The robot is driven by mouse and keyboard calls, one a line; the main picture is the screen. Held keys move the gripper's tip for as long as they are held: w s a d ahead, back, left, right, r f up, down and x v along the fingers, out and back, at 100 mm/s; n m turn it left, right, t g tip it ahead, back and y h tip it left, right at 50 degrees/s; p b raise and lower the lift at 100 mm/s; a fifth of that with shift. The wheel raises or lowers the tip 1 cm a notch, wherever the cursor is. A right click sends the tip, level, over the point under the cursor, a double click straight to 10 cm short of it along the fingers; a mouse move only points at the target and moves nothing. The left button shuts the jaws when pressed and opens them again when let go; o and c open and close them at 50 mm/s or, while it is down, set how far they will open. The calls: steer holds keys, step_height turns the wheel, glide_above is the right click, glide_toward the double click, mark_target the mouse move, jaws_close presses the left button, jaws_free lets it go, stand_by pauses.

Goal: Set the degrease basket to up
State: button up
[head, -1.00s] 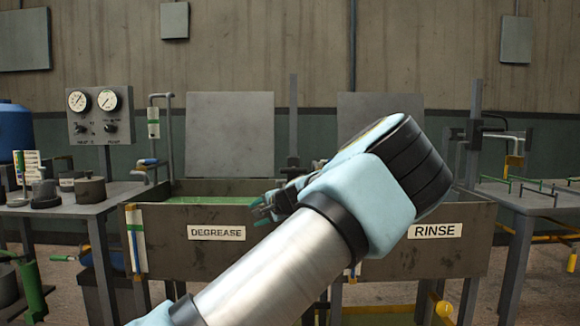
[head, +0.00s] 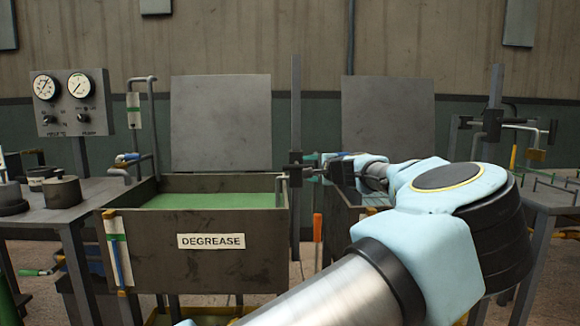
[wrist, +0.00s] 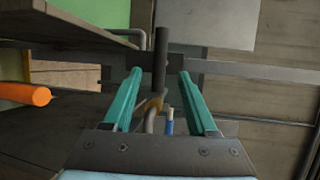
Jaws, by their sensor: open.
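The degrease tank (head: 195,248) stands left of centre in the head view with green liquid (head: 215,200) in it. I cannot make out a basket above the liquid. A grey upright post (head: 296,110) at its right end carries a dark slider block (head: 294,172) with a hooked rod (head: 279,190) reaching over the tank. My gripper (head: 316,168) is close to the right of the block. In the wrist view my gripper (wrist: 158,82) has its teal fingers apart, with a dark round bar (wrist: 160,60) in line with the gap. I cannot tell contact.
An orange handle (head: 317,228) stands below my gripper and also shows at left in the wrist view (wrist: 25,94). A second tank (head: 340,215) is mostly hidden by my arm. A gauge panel (head: 75,102) and bench (head: 60,215) are left; another post (head: 492,125) is right.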

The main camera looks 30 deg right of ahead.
mark_target(294, 168)
steer(key=w, duration=0.3)
steer(key=w+f+p, duration=0.1)
steer(key=w, duration=0.2)
steer(key=w+f+p, duration=0.1)
steer(key=w, duration=0.3)
steer(key=shift+w+d, duration=0.1)
steer(key=shift+d, duration=0.05)
steer(key=c, duration=0.9)
jaws_close()
